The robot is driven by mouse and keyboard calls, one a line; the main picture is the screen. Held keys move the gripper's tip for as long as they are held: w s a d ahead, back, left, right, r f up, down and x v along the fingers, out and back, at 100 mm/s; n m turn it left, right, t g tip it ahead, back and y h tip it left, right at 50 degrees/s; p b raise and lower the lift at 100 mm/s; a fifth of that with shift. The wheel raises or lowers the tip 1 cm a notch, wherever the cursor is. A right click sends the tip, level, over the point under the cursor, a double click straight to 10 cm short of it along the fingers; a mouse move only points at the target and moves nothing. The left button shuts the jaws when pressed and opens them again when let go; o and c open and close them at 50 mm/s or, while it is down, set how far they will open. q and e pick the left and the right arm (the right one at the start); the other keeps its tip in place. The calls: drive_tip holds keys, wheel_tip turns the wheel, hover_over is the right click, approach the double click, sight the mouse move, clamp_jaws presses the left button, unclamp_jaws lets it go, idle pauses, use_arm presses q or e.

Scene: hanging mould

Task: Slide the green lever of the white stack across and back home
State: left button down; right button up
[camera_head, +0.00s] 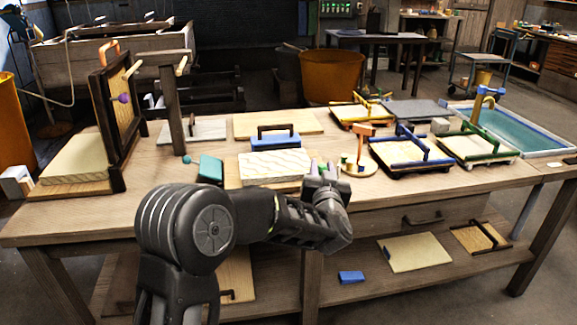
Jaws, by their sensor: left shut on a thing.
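The white stack (275,167) sits near the front middle of the bench, with thin yellowish lines along its side. A blue block with a dark handle (275,138) stands just behind it. My left gripper (322,176) is at the right end of the stack, shut, seen from behind. A small bit of green shows at its fingers, which I take to be the green lever (322,166); the gripper and wrist hide most of it. How far the lever stands along its travel cannot be told. My right gripper is not in view.
A teal block (210,168) lies left of the stack. A round stand with a wooden mallet (360,150) is close to the right of my gripper. Framed trays (410,155) fill the bench's right side. An upright hanging frame (112,115) and post stand at left.

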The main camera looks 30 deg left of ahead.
use_arm(q)
drive_tip(key=w+d, duration=0.1)
drive_tip(key=d, duration=0.1)
drive_tip(key=w+d+p, duration=0.1)
drive_tip(key=w+d, duration=0.1)
drive_tip(key=shift+d, duration=0.1)
drive_tip(key=shift+r, duration=0.1)
drive_tip(key=shift+d, duration=0.1)
drive_tip(key=c, duration=1.1)
unclamp_jaws()
drive_tip(key=shift+w, duration=0.15)
drive_tip(key=v, duration=0.7)
drive_tip(key=shift+s+d, duration=0.2)
drive_tip(key=shift+s, duration=0.15)
